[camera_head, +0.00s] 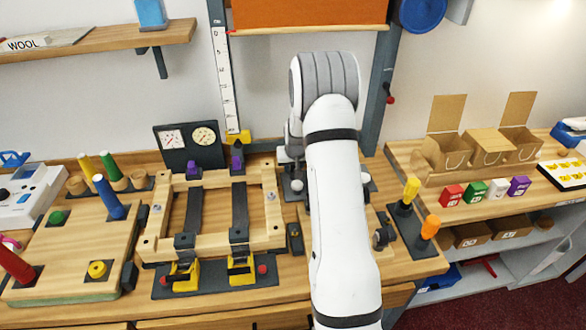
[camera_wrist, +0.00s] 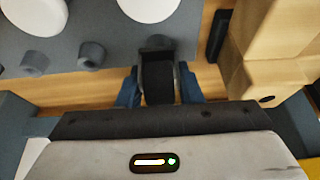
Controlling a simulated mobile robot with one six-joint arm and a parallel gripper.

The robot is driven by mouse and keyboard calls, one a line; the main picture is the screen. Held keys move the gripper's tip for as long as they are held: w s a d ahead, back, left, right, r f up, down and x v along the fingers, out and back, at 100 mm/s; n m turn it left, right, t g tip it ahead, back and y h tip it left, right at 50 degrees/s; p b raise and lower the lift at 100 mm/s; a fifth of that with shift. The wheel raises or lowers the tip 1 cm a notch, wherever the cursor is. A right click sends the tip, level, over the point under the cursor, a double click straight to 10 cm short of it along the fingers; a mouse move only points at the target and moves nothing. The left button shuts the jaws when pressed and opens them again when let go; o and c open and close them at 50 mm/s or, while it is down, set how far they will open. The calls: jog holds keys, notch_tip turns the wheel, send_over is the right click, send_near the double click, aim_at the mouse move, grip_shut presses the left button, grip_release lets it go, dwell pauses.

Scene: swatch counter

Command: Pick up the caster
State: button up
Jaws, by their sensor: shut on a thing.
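My gripper (camera_wrist: 158,88) shows in the wrist view, its two blue fingers shut on the sides of a dark caster (camera_wrist: 157,82). The caster has a black wheel between lighter side parts and sits between the fingertips, beside a grey plate. I cannot tell whether it touches the surface below. In the head view my white arm hides the gripper and the held caster. A small dark wheel-like piece (camera_head: 383,236) shows on the bench just right of the arm.
A wooden clamping frame (camera_head: 160,225) stands left of the arm. A grey plate (camera_wrist: 95,25) with white round parts and grey pegs lies close to the fingers. A dark stand with yellow and orange handles (camera_head: 415,235) is at right, near a shelf with boxes (camera_head: 445,153).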

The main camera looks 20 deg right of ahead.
jog(key=shift+c, duration=1.1)
notch_tip(320, 180, up, 10)
jog(key=shift+r+b, duration=0.1)
jog(key=shift+b, duration=0.95)
